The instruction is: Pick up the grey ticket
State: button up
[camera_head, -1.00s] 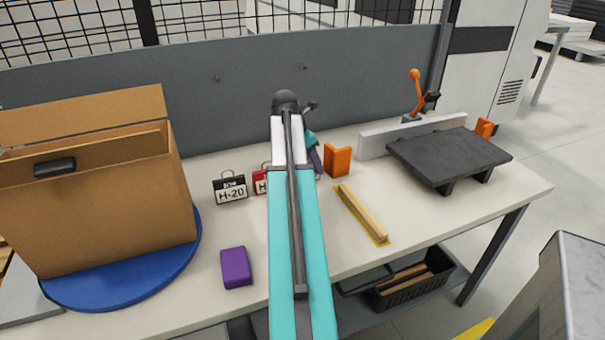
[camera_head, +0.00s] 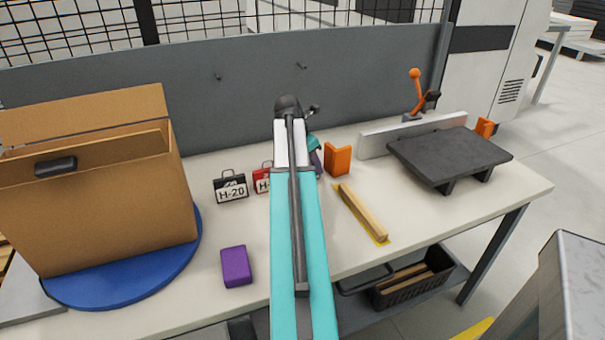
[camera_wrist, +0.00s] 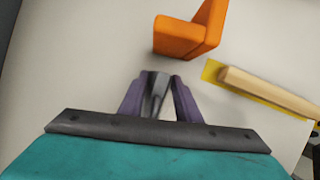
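My gripper (camera_wrist: 160,85) has two purple fingers that stand apart, low over the table in the wrist view. A narrow dark grey piece (camera_wrist: 156,90) shows between them; it may be the grey ticket edge-on, but I cannot tell. I see no clear grip on it. In the head view my turquoise arm hides most of the gripper and the spot below it. A black-topped ticket marked H-20 (camera_head: 231,189) stands on the table left of my arm. A red ticket (camera_head: 262,180) beside it is partly hidden by my arm.
An orange block (camera_head: 337,160) stands just right of my gripper, also close in the wrist view (camera_wrist: 190,32). A wooden strip (camera_head: 362,212) lies on yellow nearby. A purple block (camera_head: 236,266), a cardboard box (camera_head: 110,220) and a dark plate (camera_head: 450,158) are on the table.

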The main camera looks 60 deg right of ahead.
jog(key=c, duration=0.3)
jog(key=shift+r, duration=0.1)
jog(key=shift+c, duration=0.5)
jog(key=shift+r, duration=0.1)
jog(key=shift+r+b, duration=0.35)
jog(key=shift+r, duration=4.45)
jog(key=shift+c, duration=0.2)
